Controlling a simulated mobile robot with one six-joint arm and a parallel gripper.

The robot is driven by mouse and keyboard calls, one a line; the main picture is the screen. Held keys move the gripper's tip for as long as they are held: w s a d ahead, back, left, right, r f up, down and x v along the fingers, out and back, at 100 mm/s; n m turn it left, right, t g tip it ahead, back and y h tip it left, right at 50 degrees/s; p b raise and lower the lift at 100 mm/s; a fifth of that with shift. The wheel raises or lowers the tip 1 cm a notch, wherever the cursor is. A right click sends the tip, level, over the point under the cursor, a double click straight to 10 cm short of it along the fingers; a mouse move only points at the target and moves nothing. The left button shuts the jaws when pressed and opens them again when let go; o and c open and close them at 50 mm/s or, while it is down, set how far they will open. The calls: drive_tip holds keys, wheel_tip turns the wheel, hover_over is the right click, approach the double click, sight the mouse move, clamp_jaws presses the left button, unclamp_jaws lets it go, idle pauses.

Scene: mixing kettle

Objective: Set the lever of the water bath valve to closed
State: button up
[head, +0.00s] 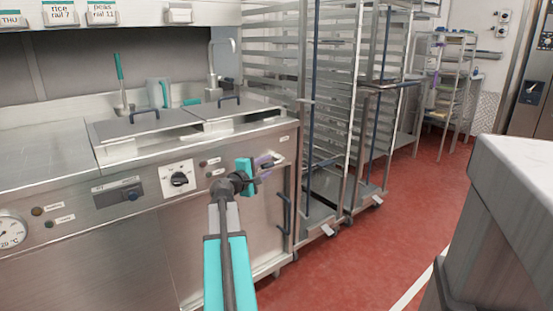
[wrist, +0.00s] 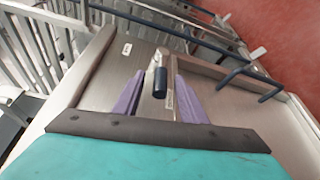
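The valve lever (wrist: 160,80) has a dark blue grip and a pale metal part behind it. It is on the steel front panel in the wrist view. My gripper (wrist: 159,82) has two purple fingers, apart, one on each side of the lever. A gap shows between the grip and each finger, so it is not clamped. In the head view my gripper (head: 265,162) is at the right end of the steel unit's front, and it largely hides the lever. A small label (wrist: 169,97) is partly visible beside the lever; its words are too small to read.
A dark blue handle (wrist: 255,76) sticks out from the panel right of my gripper in the wrist view. The steel unit (head: 110,255) carries a black rotary knob (head: 179,180) and a dial (head: 12,230). Rack trolleys (head: 335,90) stand close on the right. Red floor (head: 375,255) is clear.

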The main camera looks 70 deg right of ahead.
drive_tip(key=shift+v, duration=3)
drive_tip(key=shift+f, duration=0.1)
